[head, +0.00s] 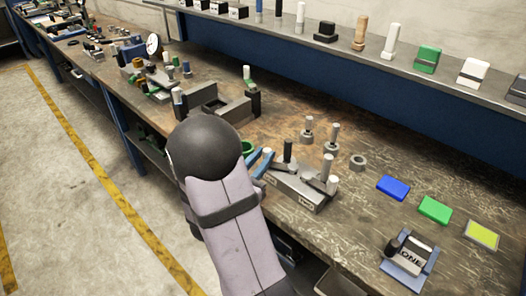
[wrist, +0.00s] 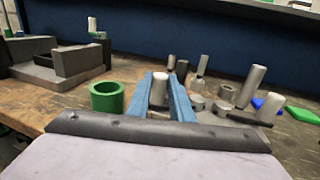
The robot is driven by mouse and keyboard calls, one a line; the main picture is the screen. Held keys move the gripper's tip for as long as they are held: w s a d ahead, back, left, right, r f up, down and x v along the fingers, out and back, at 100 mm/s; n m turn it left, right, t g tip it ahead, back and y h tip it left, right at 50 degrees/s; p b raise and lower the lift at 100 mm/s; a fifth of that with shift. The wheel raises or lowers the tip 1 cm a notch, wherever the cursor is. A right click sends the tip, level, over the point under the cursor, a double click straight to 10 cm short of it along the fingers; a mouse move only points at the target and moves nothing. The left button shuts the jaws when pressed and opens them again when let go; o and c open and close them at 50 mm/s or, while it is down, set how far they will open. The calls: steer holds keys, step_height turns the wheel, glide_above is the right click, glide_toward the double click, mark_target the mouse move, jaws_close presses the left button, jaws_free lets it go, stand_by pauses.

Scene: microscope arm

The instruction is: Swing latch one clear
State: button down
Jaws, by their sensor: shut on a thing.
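A grey steel block (head: 296,188) with small labels on its front stands on the bench, with a dark upright pin (head: 288,152) on it. My gripper (head: 264,163) is at the block's left end. In the wrist view its two blue fingers (wrist: 160,98) stand either side of a pale upright knob (wrist: 159,88), shut on it. I take this for the knob of latch one; the lever below is hidden by the gripper body. The other latch, at the right end, has a pale knob (head: 332,185), also seen in the wrist view (wrist: 270,108).
A green ring (wrist: 107,97) stands just left of the fingers. Metal pegs (head: 331,140) and a ring (head: 357,161) stand behind the block. A grey fixture (head: 222,112) is farther left. Blue (head: 393,187) and green (head: 435,209) plates lie right, with open bench between.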

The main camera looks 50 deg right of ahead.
steer(key=shift+s+a+n+t+y+p, duration=0.15)
steer(key=shift+s+n+t+p, duration=0.05)
steer(key=shift+n+t+p, duration=0.25)
steer(key=shift+s+a+n+t+y+p, duration=0.15)
steer(key=shift+n+t+p, duration=0.15)
steer(key=shift+t, duration=0.25)
steer(key=c, duration=1.6)
jaws_free()
steer(key=shift+o, duration=0.2)
steer(key=shift+a+p, duration=0.15)
steer(key=shift+p, duration=0.15)
steer(key=p+v, duration=0.1)
steer(key=p, duration=0.1)
steer(key=p+v, duration=0.1)
steer(key=p, duration=0.1)
steer(key=shift+a+r, duration=0.15)
steer(key=shift+r, duration=0.1)
steer(key=shift+f+p+v, duration=0.15)
steer(key=shift+p+v, duration=0.6)
steer(key=shift+v, duration=0.5)
steer(key=shift+f+p+v, duration=0.1)
steer(key=shift+p+v, duration=0.65)
steer(key=shift+v, duration=0.45)
